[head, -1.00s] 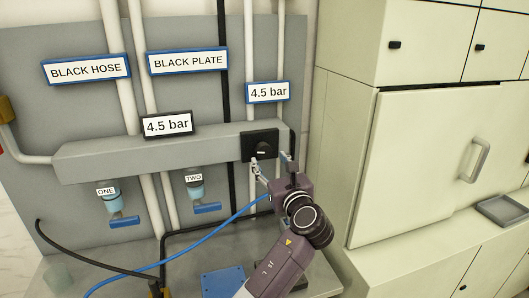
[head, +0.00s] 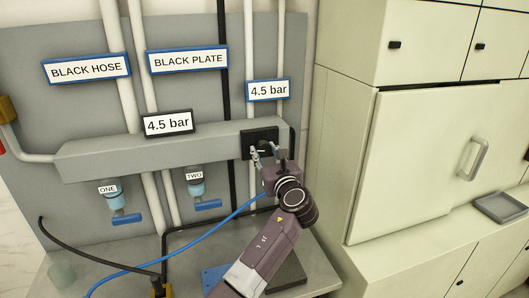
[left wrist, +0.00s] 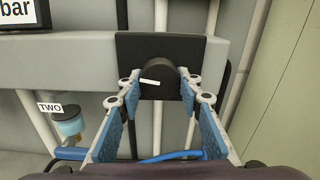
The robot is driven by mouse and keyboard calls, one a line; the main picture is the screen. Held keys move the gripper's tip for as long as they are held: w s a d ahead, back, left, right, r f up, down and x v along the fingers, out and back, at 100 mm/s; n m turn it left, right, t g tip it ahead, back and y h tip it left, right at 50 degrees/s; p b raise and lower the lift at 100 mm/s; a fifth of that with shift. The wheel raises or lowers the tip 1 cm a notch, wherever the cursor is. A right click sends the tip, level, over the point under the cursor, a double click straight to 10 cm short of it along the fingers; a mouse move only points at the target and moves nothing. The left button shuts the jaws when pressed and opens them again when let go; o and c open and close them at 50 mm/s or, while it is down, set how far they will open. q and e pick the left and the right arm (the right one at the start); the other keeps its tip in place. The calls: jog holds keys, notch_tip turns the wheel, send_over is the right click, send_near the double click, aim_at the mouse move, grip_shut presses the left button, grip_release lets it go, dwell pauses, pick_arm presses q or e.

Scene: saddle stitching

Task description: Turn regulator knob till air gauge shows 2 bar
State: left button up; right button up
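The round black regulator knob (left wrist: 150,88) sits on a black square plate (left wrist: 190,52) at the right end of the grey manifold; its white mark points nearly sideways. In the head view the knob is partly hidden by my gripper. My left gripper (head: 267,152) is in front of it. In the left wrist view my left gripper (left wrist: 159,78) is open, with one blue-padded finger on each side of the knob and small gaps showing. The dark-framed readout (head: 168,124) shows 4.5 bar; the blue-framed label (head: 268,90) also reads 4.5 bar. My right gripper is out of view.
Two valves marked ONE (head: 125,218) and TWO (head: 207,205) hang under the manifold (head: 100,158). A blue hose (head: 215,230) runs behind my left arm. Pale cabinets (head: 420,160) stand at the right, with a grey tray (head: 500,207) on the ledge.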

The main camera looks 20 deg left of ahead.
pick_arm(q)
jog(key=c, duration=0.4)
jog(key=shift+o, duration=0.2)
jog(key=n+b, duration=0.3)
jog(key=n, duration=0.1)
jog(key=shift+d+f+n, duration=0.1)
jog(key=shift+f+n, duration=0.05)
jog(key=shift+n, duration=0.15)
jog(key=n+b, duration=0.3)
jog(key=n, duration=0.1)
jog(key=shift+w+n, duration=0.1)
jog(key=shift+n, duration=0.2)
jog(key=n+b, duration=0.4)
jog(key=n, duration=0.1)
jog(key=shift+d, duration=0.1)
jog(key=shift+r+n+b, duration=0.25)
jog(key=shift+n+b, duration=1.15)
jog(key=shift+n, duration=0.4)
